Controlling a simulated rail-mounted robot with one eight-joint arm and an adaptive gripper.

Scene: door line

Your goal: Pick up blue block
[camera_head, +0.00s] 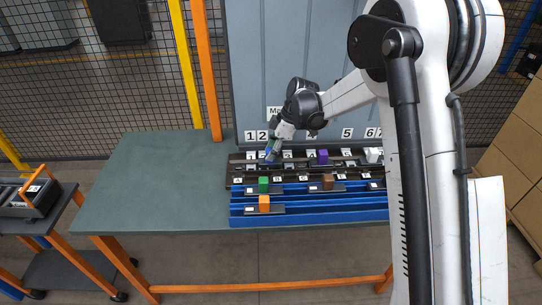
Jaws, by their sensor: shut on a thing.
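My gripper (273,148) is over the back rows of the rack, near the left end, below the number 2 on the grey panel. It is shut on the blue block (270,155), of which only a small part shows below the fingers. I cannot tell whether the block still touches the rack. The dark and blue rack (236,183) lies along the back and right of the green table (150,180).
A green block (264,184), an orange block (264,203), a brown block (327,181), a purple block (322,156) and a white block (373,155) sit on the rack. The grey panel (285,60) rises behind. The table's left side is clear. A cart (35,200) stands at left.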

